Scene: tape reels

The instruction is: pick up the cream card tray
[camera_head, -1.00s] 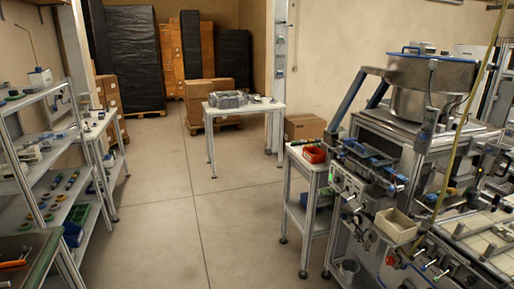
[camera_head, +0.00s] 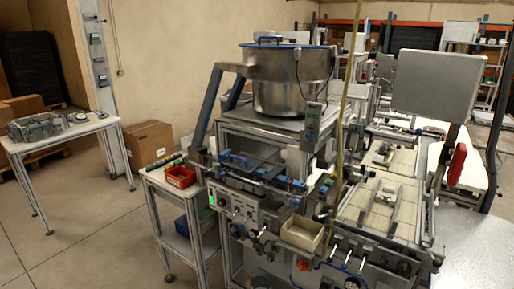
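A cream tray (camera_head: 301,234), open-topped and box-shaped, sits at the front of the machine, right of the green-lit control panel. It looks empty from here, though its floor is partly shaded. Neither of my grippers shows in the head view, and nothing is touching the tray.
The machine (camera_head: 262,215) carries a large steel drum (camera_head: 291,85). Left of it stands a small trolley (camera_head: 178,199) with a red bin (camera_head: 180,177). A white table (camera_head: 62,136) and a cardboard box (camera_head: 150,143) stand further left. The floor (camera_head: 95,250) at the front left is clear.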

